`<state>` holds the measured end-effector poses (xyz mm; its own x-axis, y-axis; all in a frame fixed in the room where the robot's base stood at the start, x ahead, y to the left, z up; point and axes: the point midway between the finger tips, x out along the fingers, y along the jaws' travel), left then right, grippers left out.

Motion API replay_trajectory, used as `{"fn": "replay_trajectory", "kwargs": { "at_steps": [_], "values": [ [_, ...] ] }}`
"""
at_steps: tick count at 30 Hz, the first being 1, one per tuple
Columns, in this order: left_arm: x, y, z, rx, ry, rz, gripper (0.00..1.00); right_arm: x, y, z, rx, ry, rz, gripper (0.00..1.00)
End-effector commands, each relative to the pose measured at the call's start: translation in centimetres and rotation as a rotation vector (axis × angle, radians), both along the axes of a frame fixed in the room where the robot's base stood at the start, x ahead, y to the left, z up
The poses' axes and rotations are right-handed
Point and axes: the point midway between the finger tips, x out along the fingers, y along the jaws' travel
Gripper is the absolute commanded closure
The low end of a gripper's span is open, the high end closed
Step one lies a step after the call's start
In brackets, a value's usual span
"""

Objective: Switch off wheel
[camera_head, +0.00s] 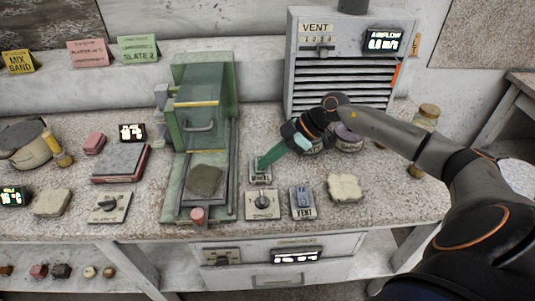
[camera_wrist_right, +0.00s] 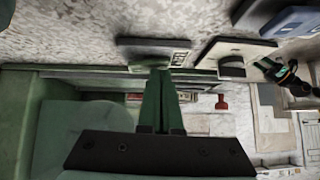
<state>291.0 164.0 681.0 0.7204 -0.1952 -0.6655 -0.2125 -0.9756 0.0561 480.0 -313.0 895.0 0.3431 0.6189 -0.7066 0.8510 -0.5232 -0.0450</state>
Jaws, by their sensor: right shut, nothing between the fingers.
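The small switch labelled like "WHEEL" (camera_head: 261,179) sits on the bench, right of the green machine (camera_head: 230,120). My right gripper (camera_head: 262,165) is shut and empty. Its green fingers point down at the switch and hide its upper part, so I cannot tell its position. In the right wrist view the fingertips (camera_wrist_right: 160,74) lie at or just in front of the switch plate (camera_wrist_right: 152,45); contact is unclear. My left gripper is absent from the head view. A dark part with teal and orange marks in the wrist view may belong to my left arm.
A dial plate (camera_head: 263,205) and a blue VENT switch (camera_head: 303,202) stand close in front of the wheel switch. Dark-lidded jars (camera_head: 347,138) stand behind my right gripper. A pale plaster lump (camera_head: 344,187) lies to the right. The vent cabinet (camera_head: 300,70) is at the back.

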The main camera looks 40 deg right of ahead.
Motion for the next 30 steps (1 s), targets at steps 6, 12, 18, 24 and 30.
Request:
{"fn": "replay_trajectory", "kwargs": {
  "at_steps": [6, 12, 18, 24, 30],
  "values": [
    [-0.5, 0.4, -0.8, 0.007, 0.015, 0.006, 0.33, 0.0, 0.0, -0.3, 0.002, 0.005, -0.001, 1.0],
    [-0.4, 0.4, -0.3, 0.005, 0.011, 0.005, 0.33, 0.6, -0.4, -0.2, 0.0, 0.004, -0.003, 1.0],
    [-0.4, 0.2, 0.1, 0.002, 0.009, 0.003, 0.33, 1.3, -0.8, -0.1, 0.0, 0.005, -0.003, 1.0],
    [-0.4, 0.1, 0.1, 0.002, 0.008, 0.002, 0.33, 1.3, -0.9, -0.2, -0.002, 0.007, -0.002, 1.0],
    [-0.3, 0.1, 0.2, 0.001, 0.005, 0.003, 0.33, 1.3, -0.9, -0.2, -0.001, 0.007, -0.001, 1.0]
  ]
}}
